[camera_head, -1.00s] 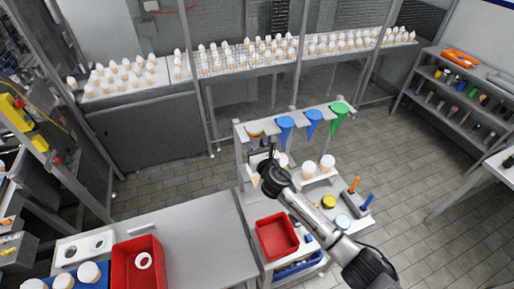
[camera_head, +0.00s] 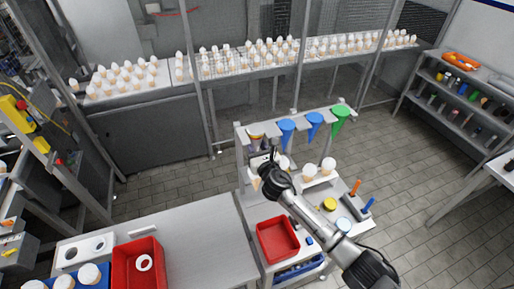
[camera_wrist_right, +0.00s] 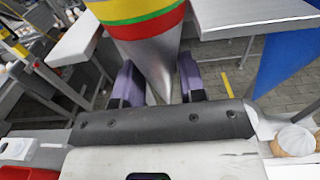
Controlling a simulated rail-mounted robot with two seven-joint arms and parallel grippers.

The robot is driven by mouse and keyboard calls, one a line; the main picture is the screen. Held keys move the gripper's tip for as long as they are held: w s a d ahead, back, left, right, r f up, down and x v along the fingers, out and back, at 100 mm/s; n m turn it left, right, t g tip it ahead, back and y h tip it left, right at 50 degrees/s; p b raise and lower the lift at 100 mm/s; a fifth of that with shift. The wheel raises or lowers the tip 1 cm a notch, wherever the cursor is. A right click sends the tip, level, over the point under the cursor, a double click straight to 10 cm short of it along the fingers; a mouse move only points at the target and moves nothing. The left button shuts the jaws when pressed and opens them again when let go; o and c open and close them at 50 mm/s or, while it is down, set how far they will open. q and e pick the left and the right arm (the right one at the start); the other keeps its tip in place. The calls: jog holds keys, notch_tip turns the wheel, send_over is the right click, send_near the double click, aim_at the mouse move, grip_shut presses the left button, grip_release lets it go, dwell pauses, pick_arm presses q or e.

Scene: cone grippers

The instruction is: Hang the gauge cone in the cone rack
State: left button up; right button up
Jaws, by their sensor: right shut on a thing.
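The gauge cone (camera_wrist_right: 143,30) is a silver cone with yellow, green and red bands. In the right wrist view it hangs tip down between the purple fingers of my right gripper (camera_wrist_right: 160,85), which is shut on its lower part. In the head view the cone (camera_head: 255,143) is at the left end of the cone rack (camera_head: 300,121), and my right gripper (camera_head: 267,160) is just below the rack bar. Pale rack plate shows on both sides of the cone in the wrist view. Whether its rim rests on the rack is hidden. My left gripper is not in view.
Two blue cones (camera_head: 287,129) and a green cone (camera_head: 339,119) hang to the right along the rack. White-topped cups (camera_head: 328,165) stand behind my arm. A red bin (camera_head: 277,239) is below, and a bare table (camera_head: 195,235) lies left.

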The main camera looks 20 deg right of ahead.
jog(key=shift+f, duration=0.25)
dwell(0.6)
jog(key=shift+f+b, duration=0.3)
jog(key=shift+b, duration=0.1)
dwell(0.5)
jog(key=o, duration=1.3)
jog(key=shift+c, duration=0.2)
